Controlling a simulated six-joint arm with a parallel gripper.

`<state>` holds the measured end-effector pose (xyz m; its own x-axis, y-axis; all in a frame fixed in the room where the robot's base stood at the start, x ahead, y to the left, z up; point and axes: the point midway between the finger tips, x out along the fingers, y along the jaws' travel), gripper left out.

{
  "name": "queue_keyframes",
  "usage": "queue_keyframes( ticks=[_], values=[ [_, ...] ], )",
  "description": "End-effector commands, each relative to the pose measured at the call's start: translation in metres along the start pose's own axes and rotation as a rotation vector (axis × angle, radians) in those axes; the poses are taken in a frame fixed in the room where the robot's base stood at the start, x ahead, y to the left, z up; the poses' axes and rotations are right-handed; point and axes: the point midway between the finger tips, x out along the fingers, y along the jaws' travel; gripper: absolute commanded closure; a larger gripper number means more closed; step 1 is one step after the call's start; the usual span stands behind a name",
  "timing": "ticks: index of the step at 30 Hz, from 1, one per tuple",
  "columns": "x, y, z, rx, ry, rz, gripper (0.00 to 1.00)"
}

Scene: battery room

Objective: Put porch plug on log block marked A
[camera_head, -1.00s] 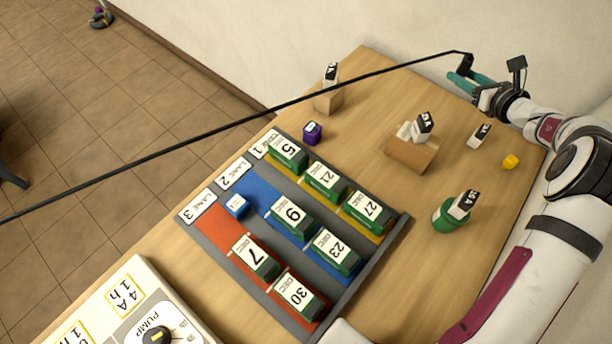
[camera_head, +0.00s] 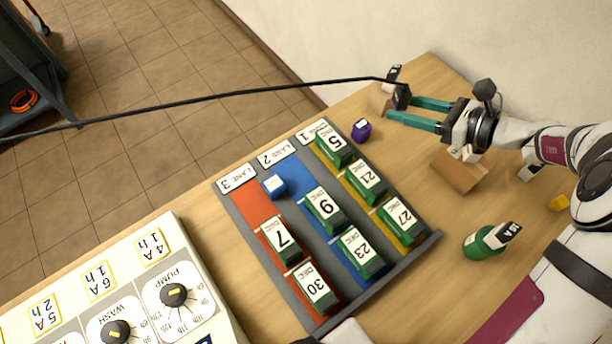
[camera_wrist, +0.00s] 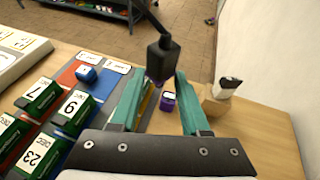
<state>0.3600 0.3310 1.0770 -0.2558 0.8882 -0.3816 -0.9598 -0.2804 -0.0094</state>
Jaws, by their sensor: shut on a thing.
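My gripper (camera_head: 402,107) has teal fingers and is shut on a black plug (camera_head: 401,96), whose long black cable runs away to the left. In the wrist view the plug (camera_wrist: 162,58) is at the fingertips, above the table's far end. A wooden block (camera_head: 386,88) with a white and black top piece is just behind the plug in the head view, partly hidden. In the wrist view this wooden block (camera_wrist: 214,107) stands right of the plug, apart from it. Another wooden block (camera_head: 458,172) lies below my gripper, its top piece largely hidden. I cannot read an A marking for certain on either block.
A purple cube (camera_head: 361,131) stands near the tray (camera_head: 385,268) of green numbered blocks in three coloured lanes. A blue cube (camera_head: 274,186) sits in the tray. A green round piece with a 10 A tag (camera_head: 482,245) and a control panel (camera_head: 140,290) flank it.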

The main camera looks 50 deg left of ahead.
Motion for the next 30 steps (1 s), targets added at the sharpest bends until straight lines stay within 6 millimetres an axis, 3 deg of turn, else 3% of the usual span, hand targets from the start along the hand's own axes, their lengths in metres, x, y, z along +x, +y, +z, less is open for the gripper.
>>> queue_keyframes(
  ticks=[3,6,15,26,30],
  values=[
    [0.020,0.056,0.013,-0.070,-0.002,0.168,1.00],
    [0.028,0.091,0.019,-0.114,-0.003,0.268,1.00],
    [0.034,0.155,0.031,-0.191,-0.006,0.450,1.00],
    [0.054,0.157,-0.014,-0.191,-0.007,0.451,1.00],
    [0.087,0.172,-0.023,-0.192,-0.006,0.456,1.00]
  ],
)
